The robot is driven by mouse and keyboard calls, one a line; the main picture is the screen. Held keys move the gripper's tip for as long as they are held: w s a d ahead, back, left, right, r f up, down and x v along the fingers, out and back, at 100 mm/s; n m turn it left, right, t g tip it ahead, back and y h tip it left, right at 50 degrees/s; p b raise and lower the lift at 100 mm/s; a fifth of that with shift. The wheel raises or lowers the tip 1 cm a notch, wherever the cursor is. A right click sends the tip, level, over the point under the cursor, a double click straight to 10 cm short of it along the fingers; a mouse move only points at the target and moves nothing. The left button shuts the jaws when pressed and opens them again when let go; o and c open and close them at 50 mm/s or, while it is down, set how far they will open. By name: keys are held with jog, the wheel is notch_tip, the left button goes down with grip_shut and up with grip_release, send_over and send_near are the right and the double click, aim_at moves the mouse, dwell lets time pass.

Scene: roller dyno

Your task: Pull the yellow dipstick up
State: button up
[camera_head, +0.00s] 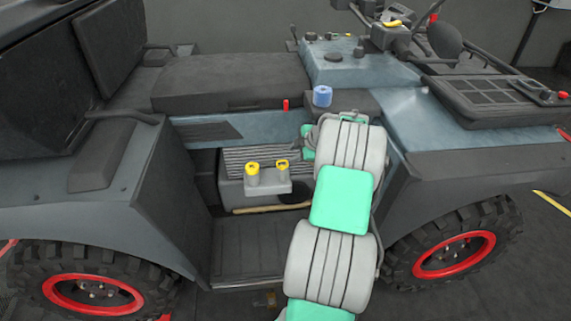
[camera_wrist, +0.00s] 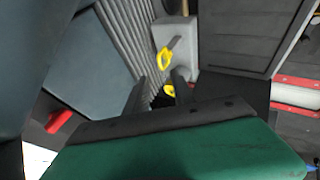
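In the head view a yellow loop-shaped handle (camera_head: 282,164), which looks like the dipstick, stands on a grey block (camera_head: 268,187) in the vehicle's side recess. A yellow-topped cylinder (camera_head: 252,172) stands to its left. The wrist view shows a yellow loop (camera_wrist: 165,60) against the grey block and a second yellow piece (camera_wrist: 169,91) closer to my gripper, partly hidden. I cannot tell for sure which of these is the dipstick. My gripper (camera_wrist: 158,88) has its two dark fingers apart with nothing seen held between them. In the head view my arm mostly hides the gripper.
A ribbed grey panel (camera_head: 262,158) lies behind the block, with a step (camera_head: 247,247) below. A seat (camera_head: 230,80) is above left, and a blue cap (camera_head: 322,96) and small red piece (camera_head: 286,104) sit above. A fender (camera_head: 420,185) bounds the recess on the right.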

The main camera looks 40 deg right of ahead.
jog(key=x, duration=0.7)
jog(key=shift+w+f, duration=0.15)
jog(key=shift+w, duration=0.05)
jog(key=shift+c, duration=0.2)
grip_shut()
dwell(0.9)
